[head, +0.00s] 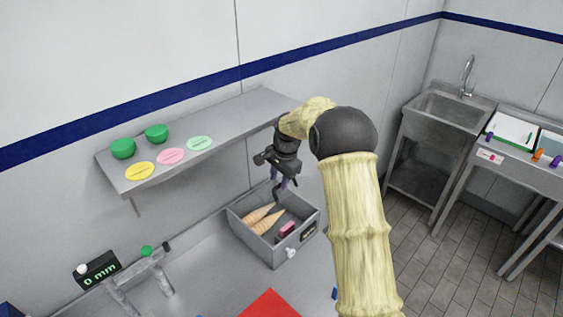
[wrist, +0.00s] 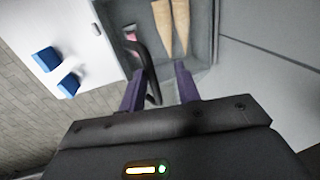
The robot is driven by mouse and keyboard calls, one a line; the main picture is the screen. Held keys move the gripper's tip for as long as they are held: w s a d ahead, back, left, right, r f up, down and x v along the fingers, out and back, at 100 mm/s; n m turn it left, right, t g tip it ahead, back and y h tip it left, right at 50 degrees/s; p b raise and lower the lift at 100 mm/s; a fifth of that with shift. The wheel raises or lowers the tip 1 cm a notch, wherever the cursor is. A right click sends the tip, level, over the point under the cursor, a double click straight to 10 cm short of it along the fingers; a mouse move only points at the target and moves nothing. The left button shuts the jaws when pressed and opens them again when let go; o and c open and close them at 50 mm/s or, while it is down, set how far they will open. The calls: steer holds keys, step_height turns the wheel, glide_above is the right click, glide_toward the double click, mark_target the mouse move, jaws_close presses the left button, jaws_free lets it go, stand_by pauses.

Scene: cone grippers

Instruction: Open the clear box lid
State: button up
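A grey box (head: 283,256) stands on the worktop near the wall, with tan cones (head: 264,218) and a pink block (head: 287,229) inside. Its clear lid cannot be made out apart from the contents seen through the top. A dark curved handle (head: 277,194) rises over the box; it also shows in the wrist view (wrist: 150,66). My gripper (head: 284,183) is above the box, pointing down. In the wrist view its purple fingers (wrist: 158,75) are apart, with the handle between them, nearer the left finger. Whether a finger touches the handle is unclear.
A shelf (head: 225,125) on the wall above holds green bowls (head: 123,148) and coloured discs (head: 171,156), close to my arm. A white knob (head: 291,253) is on the box front. A red sheet (head: 270,305) and a display (head: 97,271) are on the worktop.

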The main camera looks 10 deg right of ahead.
steer(key=s+d+r+b, duration=0.2)
steer(key=s+r+b, duration=0.1)
steer(key=r, duration=1.3)
steer(key=shift+d+r, duration=0.15)
steer(key=shift+r, duration=0.15)
steer(key=s+d+f+n, duration=0.1)
steer(key=s+f+n, duration=0.4)
steer(key=s, duration=0.9)
steer(key=s+d+f+n+h, duration=0.1)
steer(key=s+f+n, duration=0.4)
steer(key=s+f, duration=0.6)
steer(key=s, duration=0.4)
steer(key=shift+n+t, duration=0.4)
steer(key=shift+f, duration=0.1)
jaws_close()
steer(key=shift+d, duration=0.1)
